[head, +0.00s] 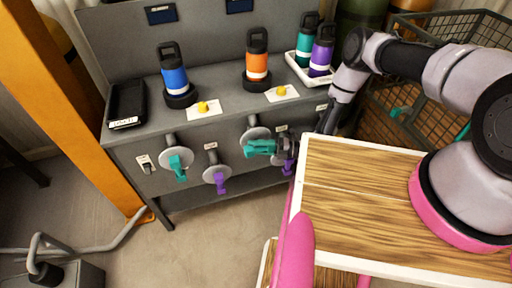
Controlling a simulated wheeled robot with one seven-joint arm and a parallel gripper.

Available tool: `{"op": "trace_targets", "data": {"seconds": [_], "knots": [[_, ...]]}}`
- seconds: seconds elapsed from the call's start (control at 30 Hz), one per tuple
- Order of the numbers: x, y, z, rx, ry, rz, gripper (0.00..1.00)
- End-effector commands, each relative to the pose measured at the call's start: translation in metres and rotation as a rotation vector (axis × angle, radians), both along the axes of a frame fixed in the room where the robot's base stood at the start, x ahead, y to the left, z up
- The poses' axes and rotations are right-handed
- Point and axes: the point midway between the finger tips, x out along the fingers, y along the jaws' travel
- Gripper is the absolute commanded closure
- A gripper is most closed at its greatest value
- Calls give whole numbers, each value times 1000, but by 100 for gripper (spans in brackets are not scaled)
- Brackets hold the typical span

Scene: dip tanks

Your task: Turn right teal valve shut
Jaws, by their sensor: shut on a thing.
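The right teal valve (262,148) is on the front panel of the grey bench, with a round grey flange behind it. Its teal handle lies about level, unlike the left teal valve (178,165), whose handle hangs down. My gripper (281,147) reaches in from the right and is shut on the right teal handle. The fingers are dark and small here, and they hide part of the handle's right end. A right purple valve (287,168) sits just below and behind the gripper, partly hidden. A left purple valve (219,183) hangs down between the two teal ones.
On the bench stand a blue bottle (174,80), an orange bottle (257,67) and a white tray (296,69) with teal and purple bottles. An orange post (85,110) stands at left. A wire cage (455,60) is at right.

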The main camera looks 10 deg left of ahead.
Motion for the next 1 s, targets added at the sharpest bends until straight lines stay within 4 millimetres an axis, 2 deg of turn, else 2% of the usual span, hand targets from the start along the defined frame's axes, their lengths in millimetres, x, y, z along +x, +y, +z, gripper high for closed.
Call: {"op": "trace_targets", "data": {"seconds": [0.3,0.33,0.73,0.87,1.0], "knots": [[-2,0,-1,-3,5,0,100],[-2,0,-1,-4,4,0,43],[1,-5,-1,-2,2,-1,43],[4,-24,-1,-2,3,-3,43],[9,-53,-2,-3,3,-4,43]]}}
